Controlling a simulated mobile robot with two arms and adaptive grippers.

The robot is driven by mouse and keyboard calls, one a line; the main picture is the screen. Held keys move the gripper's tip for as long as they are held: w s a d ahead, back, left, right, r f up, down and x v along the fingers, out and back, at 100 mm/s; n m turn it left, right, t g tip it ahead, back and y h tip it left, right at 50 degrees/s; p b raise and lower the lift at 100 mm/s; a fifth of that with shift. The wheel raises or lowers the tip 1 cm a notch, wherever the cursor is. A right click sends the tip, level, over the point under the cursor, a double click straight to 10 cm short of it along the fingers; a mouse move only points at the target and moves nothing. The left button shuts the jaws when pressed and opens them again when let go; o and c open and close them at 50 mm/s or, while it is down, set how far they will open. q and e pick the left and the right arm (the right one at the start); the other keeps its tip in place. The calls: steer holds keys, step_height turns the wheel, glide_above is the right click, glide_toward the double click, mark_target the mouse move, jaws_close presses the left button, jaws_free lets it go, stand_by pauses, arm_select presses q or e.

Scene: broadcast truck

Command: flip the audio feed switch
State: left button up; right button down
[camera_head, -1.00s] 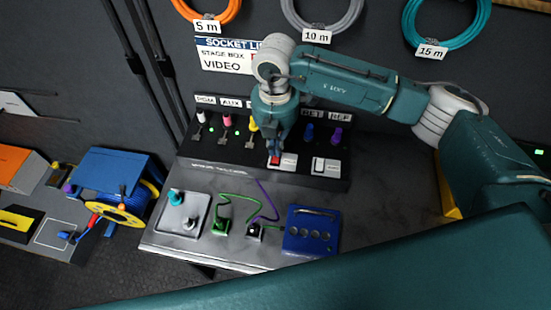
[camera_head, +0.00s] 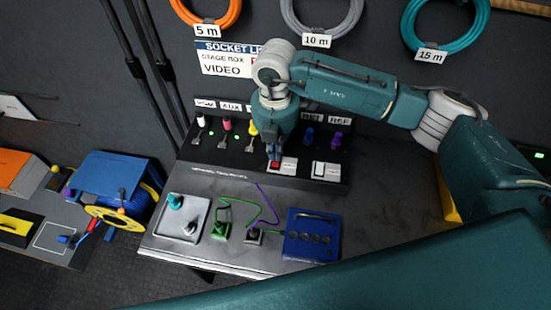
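A black sloped panel (camera_head: 215,176) stands at the back of the grey table. Along its top are labels, coloured plugs and small levers with green lights. On its lower right are two white plates, one (camera_head: 289,166) with a red part (camera_head: 275,164) at its left edge, the other (camera_head: 326,171) further right. I cannot tell which is the audio feed switch. My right gripper (camera_head: 274,158) points down at the red part, touching or just above it. Its fingers are close together, but whether they are fully shut is unclear. My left gripper is not in view.
On the table (camera_head: 165,245) in front of the panel are a grey box (camera_head: 181,217) with knobs, green and purple cables with plugs, and a blue box (camera_head: 312,235). A cable reel (camera_head: 120,215) stands left. Coiled cables (camera_head: 448,45) hang on the wall behind.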

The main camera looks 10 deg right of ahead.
mark_target(275, 163)
steer(key=shift+f+b, duration=0.3)
steer(key=shift+f, duration=0.1)
stand_by(0.5)
steer(key=shift+s+f+b, duration=0.1)
steer(key=shift+f+b, duration=0.75)
steer(key=shift+f, duration=0.2)
stand_by(0.4)
steer(key=shift+r, duration=0.15)
steer(key=shift+r+p, duration=0.75)
steer(key=shift+r, duration=0.2)
steer(key=shift+r+p, duration=1.35)
steer(key=shift+r, duration=1.15)
steer(key=shift+f, duration=0.1)
